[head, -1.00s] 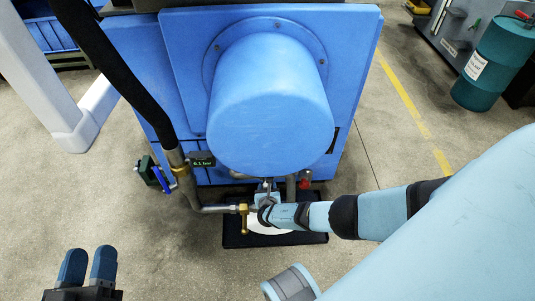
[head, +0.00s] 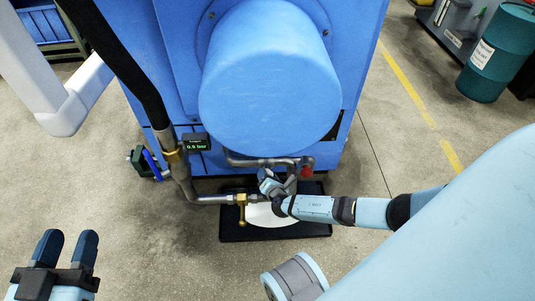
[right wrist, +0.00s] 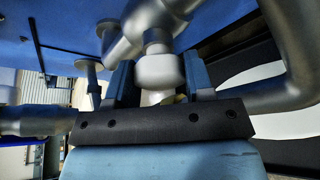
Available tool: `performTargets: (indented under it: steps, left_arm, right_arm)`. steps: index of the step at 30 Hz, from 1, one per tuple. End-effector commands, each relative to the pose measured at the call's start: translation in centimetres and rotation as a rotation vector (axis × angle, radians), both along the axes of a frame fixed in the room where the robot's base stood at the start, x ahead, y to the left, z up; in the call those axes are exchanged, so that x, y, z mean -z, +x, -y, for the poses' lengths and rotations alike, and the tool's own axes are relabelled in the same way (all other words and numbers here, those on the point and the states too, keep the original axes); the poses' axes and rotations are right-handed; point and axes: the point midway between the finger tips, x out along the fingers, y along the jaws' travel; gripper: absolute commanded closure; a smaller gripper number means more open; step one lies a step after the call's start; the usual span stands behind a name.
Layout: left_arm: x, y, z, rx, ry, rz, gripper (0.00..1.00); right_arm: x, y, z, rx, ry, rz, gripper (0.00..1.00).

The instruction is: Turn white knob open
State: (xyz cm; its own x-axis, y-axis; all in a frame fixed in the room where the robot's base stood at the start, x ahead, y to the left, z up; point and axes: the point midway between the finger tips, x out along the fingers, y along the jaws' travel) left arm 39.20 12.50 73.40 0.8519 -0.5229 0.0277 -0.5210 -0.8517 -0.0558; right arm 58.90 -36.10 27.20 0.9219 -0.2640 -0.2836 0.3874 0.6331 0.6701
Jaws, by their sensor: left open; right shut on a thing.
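A white knob (right wrist: 158,72) shows in the right wrist view, under a grey metal pipe fitting. My right gripper (right wrist: 158,85) has a blue finger on each side of it and is shut on it. In the head view my right gripper (head: 270,182) is at the pipes below the large blue cylinder, and the knob is hidden there by the gripper and arm. My left gripper (head: 67,247) is open and empty at the lower left, over the floor and away from the machine.
A blue machine with a big cylinder (head: 270,75) stands ahead. A brass valve handle (head: 241,208) is left of my right gripper, and a red knob (head: 306,171) is right of it. A small gauge display (head: 197,142) and black hose (head: 118,70) are at left. A black tray (head: 235,231) lies below.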

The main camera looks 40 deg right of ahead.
Motion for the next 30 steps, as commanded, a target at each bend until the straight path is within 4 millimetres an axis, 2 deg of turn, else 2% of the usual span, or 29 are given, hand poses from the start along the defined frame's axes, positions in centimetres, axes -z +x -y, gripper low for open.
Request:
performTargets:
  steps: [1,9,30]
  left_arm:
    - [0.44,0.24,-0.15,-0.001,0.019,0.033,0.54]
    - [-0.22,0.73,-0.53,-0.006,0.064,0.118,0.54]
    - [-0.3,0.74,-0.54,-0.007,0.068,0.123,0.54]
  right_arm:
    - [0.56,-0.02,0.07,-0.002,0.035,0.023,0.76]
    - [0.17,0.01,0.05,-0.001,0.252,0.155,0.76]
    - [0.13,0.05,-0.06,-0.002,0.788,0.483,0.76]
